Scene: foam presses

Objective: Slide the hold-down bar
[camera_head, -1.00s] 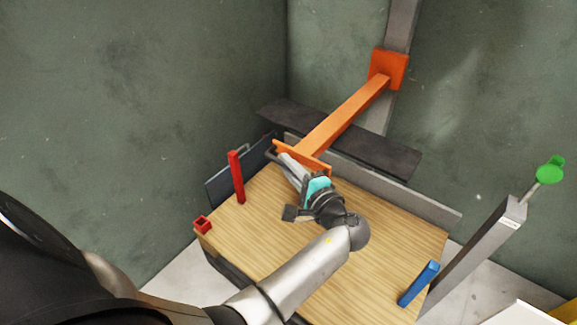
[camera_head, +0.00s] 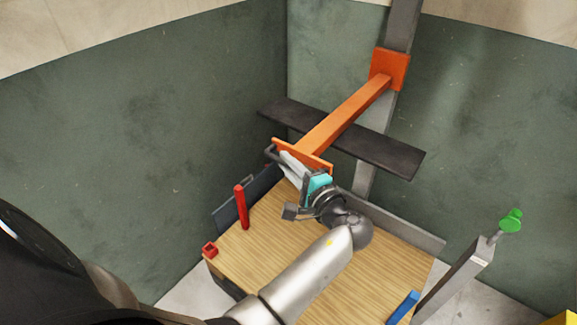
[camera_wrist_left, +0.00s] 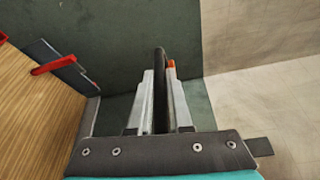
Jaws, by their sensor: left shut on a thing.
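The hold-down bar is an orange arm (camera_head: 345,118) with an orange collar (camera_head: 389,68) around a grey upright post (camera_head: 364,178). An orange crosspiece (camera_head: 316,159) is at its near end, and a dark handle (camera_head: 270,152) shows there. My left gripper (camera_head: 286,162) is at this end, above the far part of the wooden table. In the left wrist view a black bar (camera_wrist_left: 160,85) stands between the two grey fingers, which are shut on it. Part of the handle is hidden by the fingers. My right gripper is not in view.
A dark beam (camera_head: 392,154) crosses below the orange arm, above the wooden table (camera_head: 262,245). A red post (camera_head: 241,207) and red square piece (camera_head: 210,249) are at the table's left. A blue post (camera_head: 403,308) and a green knob (camera_head: 511,220) are at right. Walls close the back.

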